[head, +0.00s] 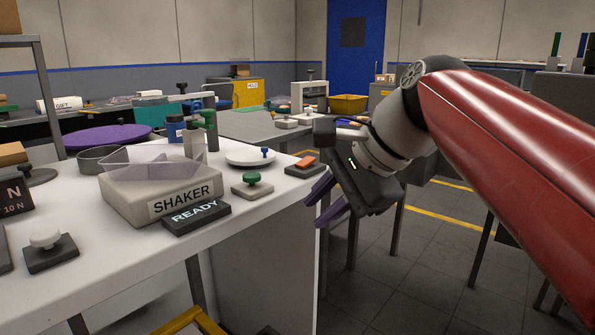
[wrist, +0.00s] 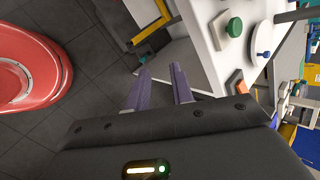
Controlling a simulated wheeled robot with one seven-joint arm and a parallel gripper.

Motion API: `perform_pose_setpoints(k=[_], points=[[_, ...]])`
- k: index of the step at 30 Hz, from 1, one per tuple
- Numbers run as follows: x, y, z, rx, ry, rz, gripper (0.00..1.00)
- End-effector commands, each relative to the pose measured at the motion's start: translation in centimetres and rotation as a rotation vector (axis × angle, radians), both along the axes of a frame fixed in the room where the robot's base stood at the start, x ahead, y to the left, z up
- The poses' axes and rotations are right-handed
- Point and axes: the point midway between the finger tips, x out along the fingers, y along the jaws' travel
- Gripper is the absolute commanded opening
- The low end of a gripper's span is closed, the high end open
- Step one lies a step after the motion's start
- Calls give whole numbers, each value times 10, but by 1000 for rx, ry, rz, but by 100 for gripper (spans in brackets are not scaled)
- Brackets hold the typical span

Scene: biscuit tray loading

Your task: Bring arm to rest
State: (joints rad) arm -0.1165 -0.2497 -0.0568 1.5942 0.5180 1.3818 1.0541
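My arm (head: 500,120), red with a grey wrist, reaches in from the right in the head view. My gripper (head: 318,205) hangs in the air just off the right edge of the white bench, above the floor. In the wrist view, the two purple fingers of my gripper (wrist: 158,90) stand apart with nothing between them. Floor and a bit of the bench's side show beyond the fingers. The fingers look clear of the bench edge, but the exact gap is hard to tell.
The white bench (head: 120,270) on the left bears a shaker (head: 130,203), a READY sign (head: 197,217), a green-knobbed block (head: 252,186), a white dish (head: 250,158) and an orange-topped block (head: 305,165). A yellow bin (head: 348,104) stands further back. Open floor lies at lower right.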

Motion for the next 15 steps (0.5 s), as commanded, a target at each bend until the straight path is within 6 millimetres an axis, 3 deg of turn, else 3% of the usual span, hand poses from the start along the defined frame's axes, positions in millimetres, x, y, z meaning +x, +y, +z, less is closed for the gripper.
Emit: perform_pose_setpoints(k=[9,12,15], points=[[-84,-84,-154,-612,-298,428,23],[-105,-100,-192,-761,-339,575,23],[-119,-111,-216,-857,-361,684,23]])
